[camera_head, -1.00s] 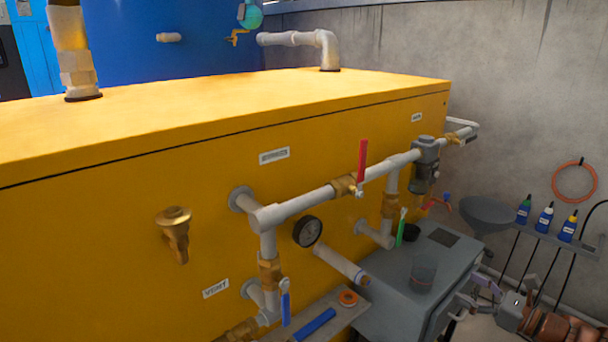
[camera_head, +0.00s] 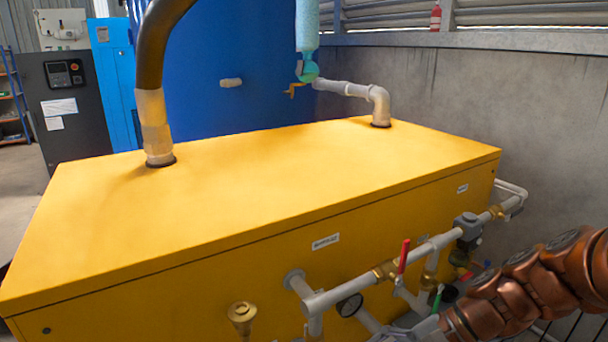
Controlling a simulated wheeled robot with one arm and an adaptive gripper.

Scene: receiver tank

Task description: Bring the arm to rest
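My copper-coloured arm (camera_head: 530,285) reaches in from the right edge toward the lower middle, in front of the grey wall and the right end of the pipework. At its far end a grey part of my gripper (camera_head: 408,331) shows at the bottom edge, close in the picture to the grey pipes. Its fingers are cut off or blurred into the pipes, so I cannot tell whether they are open. I see nothing clearly held.
A concrete wall (camera_head: 420,90) is behind on the right.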

